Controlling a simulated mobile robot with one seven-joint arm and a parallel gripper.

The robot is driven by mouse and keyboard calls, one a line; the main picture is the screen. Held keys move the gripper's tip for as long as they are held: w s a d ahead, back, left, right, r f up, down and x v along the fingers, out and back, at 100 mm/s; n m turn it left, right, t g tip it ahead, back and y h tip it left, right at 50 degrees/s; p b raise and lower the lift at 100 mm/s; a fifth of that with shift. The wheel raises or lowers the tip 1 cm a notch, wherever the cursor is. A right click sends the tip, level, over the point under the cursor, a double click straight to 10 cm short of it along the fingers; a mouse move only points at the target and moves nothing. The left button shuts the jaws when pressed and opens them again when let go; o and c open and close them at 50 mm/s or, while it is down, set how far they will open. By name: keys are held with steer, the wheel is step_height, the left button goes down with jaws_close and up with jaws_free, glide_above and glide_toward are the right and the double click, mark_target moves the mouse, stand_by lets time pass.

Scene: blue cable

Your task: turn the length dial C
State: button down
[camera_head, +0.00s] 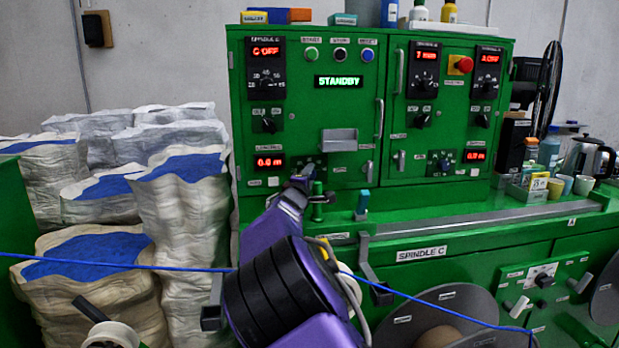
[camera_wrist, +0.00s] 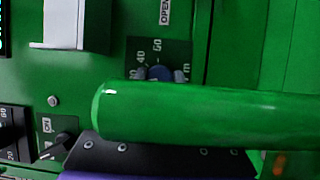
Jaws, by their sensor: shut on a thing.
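The length dial C is a small dial with a blue knob (camera_wrist: 160,73) on a dark scale plate in the wrist view; 40, 60 and m are readable there. Its plate (camera_head: 311,160) shows on the lower left cabinet in the head view, beside a red 0.0 m display (camera_head: 269,161). My gripper (camera_head: 304,173) reaches up to the plate and hides much of the knob. In the wrist view, grey fingertips of my gripper (camera_wrist: 160,76) sit on either side of the knob, shut on it. A thick green bar hides the rest of the fingers.
A green post (camera_head: 318,205) stands just right of my wrist, with a blue-topped lever (camera_head: 362,204) farther right. A grey tray (camera_head: 338,140) juts out above the dial. A blue cable (camera_head: 120,264) runs across in front. White sacks (camera_head: 185,215) fill the left.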

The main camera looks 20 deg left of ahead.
steer(key=shift+n, duration=0.5)
steer(key=shift+c, duration=2.2)
jaws_free()
steer(key=s+f, duration=0.1)
steer(key=s, duration=1.6)
steer(key=shift+s+d+f, duration=0.15)
steer(key=shift+s+d, duration=0.1)
steer(key=shift+d, duration=0.05)
